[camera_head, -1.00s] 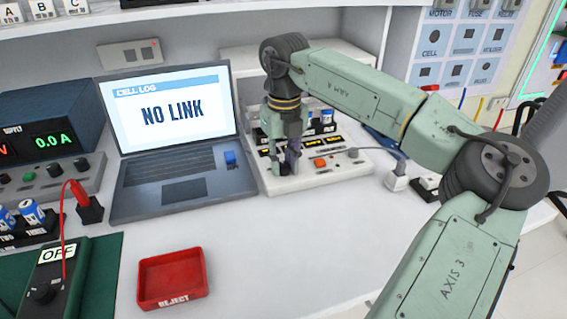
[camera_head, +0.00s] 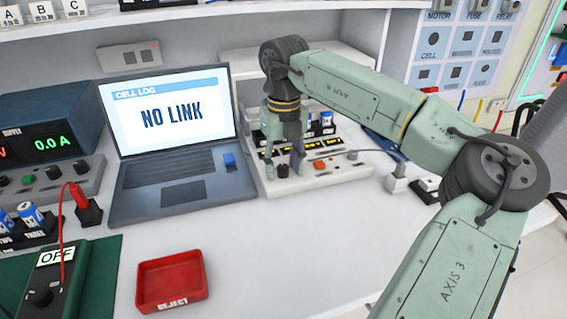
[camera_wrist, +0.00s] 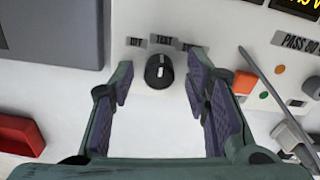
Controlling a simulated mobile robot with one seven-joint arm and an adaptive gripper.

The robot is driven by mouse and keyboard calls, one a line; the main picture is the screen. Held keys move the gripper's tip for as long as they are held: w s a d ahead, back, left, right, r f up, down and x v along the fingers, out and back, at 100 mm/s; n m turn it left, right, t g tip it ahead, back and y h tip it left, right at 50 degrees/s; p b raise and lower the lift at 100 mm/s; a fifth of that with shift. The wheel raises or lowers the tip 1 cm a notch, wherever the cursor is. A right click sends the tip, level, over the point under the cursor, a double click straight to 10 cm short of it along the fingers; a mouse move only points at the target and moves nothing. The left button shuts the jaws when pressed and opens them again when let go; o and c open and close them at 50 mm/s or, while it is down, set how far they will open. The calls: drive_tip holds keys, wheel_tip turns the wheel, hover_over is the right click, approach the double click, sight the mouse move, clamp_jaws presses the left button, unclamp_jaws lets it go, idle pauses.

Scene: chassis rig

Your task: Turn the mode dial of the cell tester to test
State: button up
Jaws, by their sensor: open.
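The cell tester (camera_head: 335,178) is a white box behind and right of the laptop, partly hidden by my arm. Its black mode dial (camera_wrist: 159,71) shows in the wrist view below a row of small labels, the middle one reading TEST (camera_wrist: 164,41). A pale mark on the dial points up, roughly toward TEST. My gripper (camera_wrist: 159,84) is open, with one finger on each side of the dial and a gap on both sides. In the head view the dial (camera_head: 282,171) shows dark between the fingertips of my gripper (camera_head: 284,162).
The laptop (camera_head: 185,180) reads NO LINK and stands close left of the tester. An orange button (camera_wrist: 244,82) and a grey cable (camera_wrist: 262,75) lie right of the fingers. A red reject tray (camera_head: 172,303) stands in front; the bench between is clear.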

sight(284, 166)
wheel_tip(284, 166, up, 12)
idle(0.6)
